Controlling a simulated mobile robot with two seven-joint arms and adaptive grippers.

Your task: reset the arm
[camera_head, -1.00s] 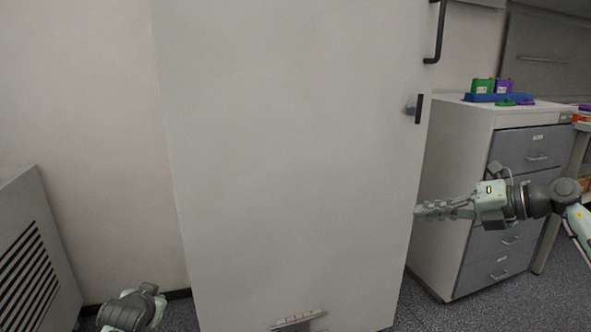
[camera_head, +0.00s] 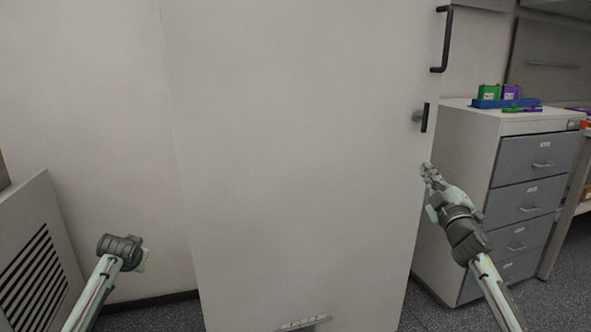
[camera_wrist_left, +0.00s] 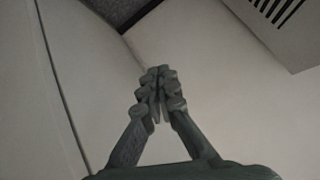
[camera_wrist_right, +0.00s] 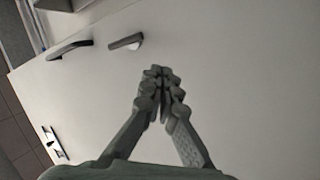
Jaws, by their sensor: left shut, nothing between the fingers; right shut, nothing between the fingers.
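My right gripper (camera_head: 429,170) is in front of the right edge of a tall pale cabinet door (camera_head: 295,150), below the door's lower black handle (camera_head: 424,117). In the right wrist view its fingers (camera_wrist_right: 160,85) meet and hold nothing. My left arm is at the lower left of the head view, and its gripper is mostly hidden there behind the wrist. In the left wrist view the left gripper (camera_wrist_left: 158,85) is shut and empty, with pale surfaces beyond it.
A longer black handle (camera_head: 444,40) is at the door's upper right. A drawer unit (camera_head: 470,150) stands to the right, with a blue tray (camera_head: 490,103) and green and purple boxes on top. A vented grey unit (camera_head: 38,235) stands at the left.

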